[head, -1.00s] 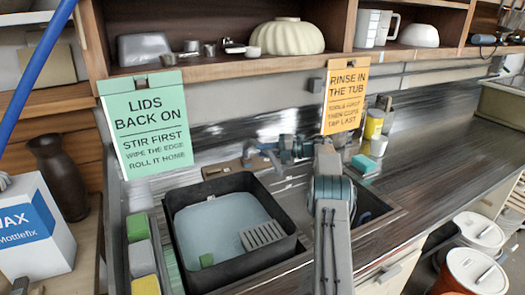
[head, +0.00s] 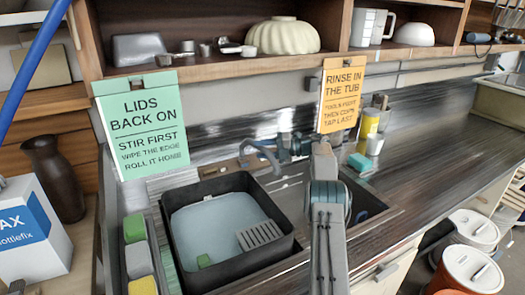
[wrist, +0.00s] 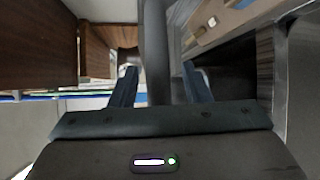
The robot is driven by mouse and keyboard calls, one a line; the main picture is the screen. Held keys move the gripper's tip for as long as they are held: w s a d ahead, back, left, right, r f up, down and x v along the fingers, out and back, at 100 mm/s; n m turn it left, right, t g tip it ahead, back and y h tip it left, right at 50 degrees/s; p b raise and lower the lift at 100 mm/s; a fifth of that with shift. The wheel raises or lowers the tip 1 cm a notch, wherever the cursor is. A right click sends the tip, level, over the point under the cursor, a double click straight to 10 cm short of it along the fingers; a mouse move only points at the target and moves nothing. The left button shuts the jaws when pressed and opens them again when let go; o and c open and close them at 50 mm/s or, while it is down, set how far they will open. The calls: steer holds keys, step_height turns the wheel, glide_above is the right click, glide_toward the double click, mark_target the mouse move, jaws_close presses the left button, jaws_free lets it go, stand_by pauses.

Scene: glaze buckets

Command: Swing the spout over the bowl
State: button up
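The spout (head: 262,148) is a curved blue-grey pipe behind the black tub, at the back of the sink. My gripper (head: 290,147) is beside it at the end of my arm, small in the head view. In the wrist view, my gripper (wrist: 159,68) has its two fingers apart. A dark grey pipe (wrist: 154,45), seemingly the spout, runs between them, with gaps visible on both sides. The sink bowl (head: 365,200) is a dark recess right of the tub, partly hidden by my arm.
The black tub (head: 171,250) holds pale water and a grey rack. Sponges (head: 139,260) line its left. A yellow bottle (head: 369,122) and cup (head: 375,145) stand behind the sink. The shelf (head: 200,66) and orange sign (head: 341,95) hang above. Counter at right is clear.

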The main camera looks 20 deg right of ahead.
steer(key=p+v, duration=0.3)
steer(key=v, duration=0.9)
steer(key=shift+s, duration=0.1)
